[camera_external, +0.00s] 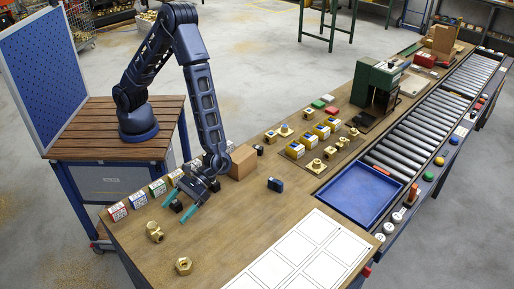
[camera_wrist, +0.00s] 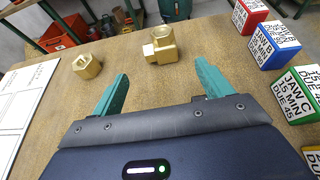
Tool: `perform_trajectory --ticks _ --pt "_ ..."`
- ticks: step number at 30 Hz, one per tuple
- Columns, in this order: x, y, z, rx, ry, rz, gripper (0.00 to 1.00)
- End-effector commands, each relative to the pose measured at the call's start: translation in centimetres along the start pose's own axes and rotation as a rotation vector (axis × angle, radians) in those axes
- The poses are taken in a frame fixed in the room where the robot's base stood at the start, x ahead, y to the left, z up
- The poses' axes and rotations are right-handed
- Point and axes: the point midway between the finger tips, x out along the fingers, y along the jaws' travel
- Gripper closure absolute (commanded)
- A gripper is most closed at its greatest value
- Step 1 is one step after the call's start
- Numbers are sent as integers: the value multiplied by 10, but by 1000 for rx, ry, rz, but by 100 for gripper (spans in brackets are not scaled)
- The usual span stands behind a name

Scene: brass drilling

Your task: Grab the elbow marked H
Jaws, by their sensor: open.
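A brass elbow-like fitting (camera_external: 155,232) stands on the wooden bench near its front left edge. It also shows in the wrist view (camera_wrist: 163,46), ahead of the fingers and roughly centred between them. I cannot read an H on it. My gripper (camera_external: 180,206) has teal fingers spread apart with nothing between them. In the wrist view the open fingers (camera_wrist: 162,72) point toward the fitting, short of it and not touching. A brass hex nut-like piece (camera_external: 183,265) lies nearby; it is left of the fitting in the wrist view (camera_wrist: 87,66).
Labelled jaw boxes (camera_external: 138,200) line the bench's back left edge, right in the wrist view (camera_wrist: 297,92). A cardboard box (camera_external: 243,162), a small dark blue item (camera_external: 275,185) and a white grid sheet (camera_external: 290,262) lie right. A blue tray (camera_external: 357,192) sits beyond. Bench around the fitting is clear.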

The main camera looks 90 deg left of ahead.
Motion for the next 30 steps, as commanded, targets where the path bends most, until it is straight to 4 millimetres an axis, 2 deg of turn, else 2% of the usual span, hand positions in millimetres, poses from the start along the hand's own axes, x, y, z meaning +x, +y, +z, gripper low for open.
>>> perform_trajectory --ticks 9,17,27,30 --pt "40 -1 0 1 1 -3 22" --pt "57 -1 0 2 1 -2 22" --pt "100 -1 0 3 1 -3 22" --pt "105 0 0 2 1 -1 22"
